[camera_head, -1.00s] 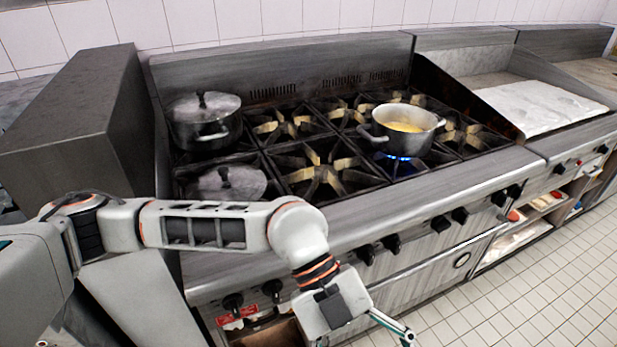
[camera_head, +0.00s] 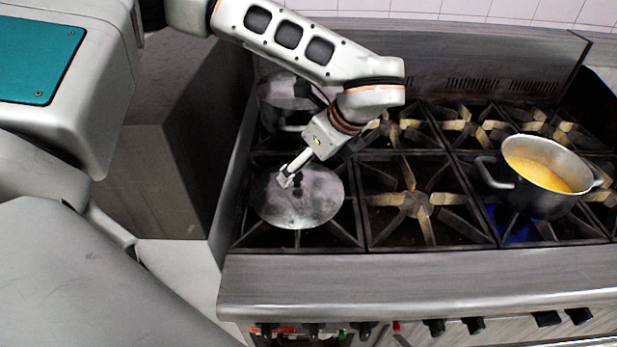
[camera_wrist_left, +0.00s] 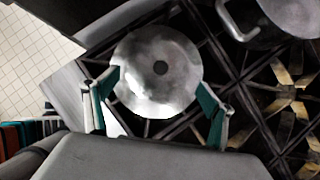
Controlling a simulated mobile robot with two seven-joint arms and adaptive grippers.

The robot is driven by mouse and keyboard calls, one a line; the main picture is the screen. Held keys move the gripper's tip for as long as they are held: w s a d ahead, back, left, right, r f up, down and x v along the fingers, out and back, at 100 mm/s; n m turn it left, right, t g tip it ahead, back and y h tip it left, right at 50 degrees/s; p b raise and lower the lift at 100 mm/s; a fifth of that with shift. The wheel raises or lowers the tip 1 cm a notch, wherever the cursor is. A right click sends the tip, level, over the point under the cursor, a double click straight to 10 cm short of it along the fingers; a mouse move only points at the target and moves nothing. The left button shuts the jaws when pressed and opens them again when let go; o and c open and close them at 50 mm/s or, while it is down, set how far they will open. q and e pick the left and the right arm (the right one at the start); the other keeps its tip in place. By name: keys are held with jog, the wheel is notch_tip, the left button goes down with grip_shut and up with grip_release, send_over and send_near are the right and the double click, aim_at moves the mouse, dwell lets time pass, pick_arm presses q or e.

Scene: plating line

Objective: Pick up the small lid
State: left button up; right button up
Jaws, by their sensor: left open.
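The small lid (camera_head: 312,208) is a round grey metal disc with a dark knob in its middle. It lies flat on the front left burner grate of the stove. My left gripper (camera_head: 291,180) is over the lid, close to its knob, in the head view. In the left wrist view the lid (camera_wrist_left: 165,92) lies beyond the two teal-padded fingers of my left gripper (camera_wrist_left: 158,80). These fingers are spread wide with the knob between them in the picture, and nothing is held. Whether they touch the lid I cannot tell. My right gripper is not in view.
A lidded pot (camera_head: 282,92) stands on the back left burner, partly hidden by my left arm. It also shows in the left wrist view (camera_wrist_left: 272,18). A pot of yellow food (camera_head: 543,180) stands on the right over a blue flame. The front middle burner (camera_head: 415,204) is empty.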

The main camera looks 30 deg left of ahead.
aim_at(298, 175)
pick_arm(q)
jog(key=shift+s+p+x, duration=0.25)
jog(key=shift+p+x, duration=0.05)
jog(key=shift+x, duration=0.85)
jog(key=shift+a+f, duration=0.3)
jog(key=shift+f, duration=0.05)
jog(key=x, duration=0.1)
jog(key=p+x, duration=0.1)
jog(key=x, duration=0.1)
jog(key=shift+w+f+p, duration=0.25)
jog(key=shift+w+p, duration=0.05)
jog(key=shift+w, duration=0.05)
jog(key=shift+a+f, duration=0.2)
jog(key=shift+f, duration=0.1)
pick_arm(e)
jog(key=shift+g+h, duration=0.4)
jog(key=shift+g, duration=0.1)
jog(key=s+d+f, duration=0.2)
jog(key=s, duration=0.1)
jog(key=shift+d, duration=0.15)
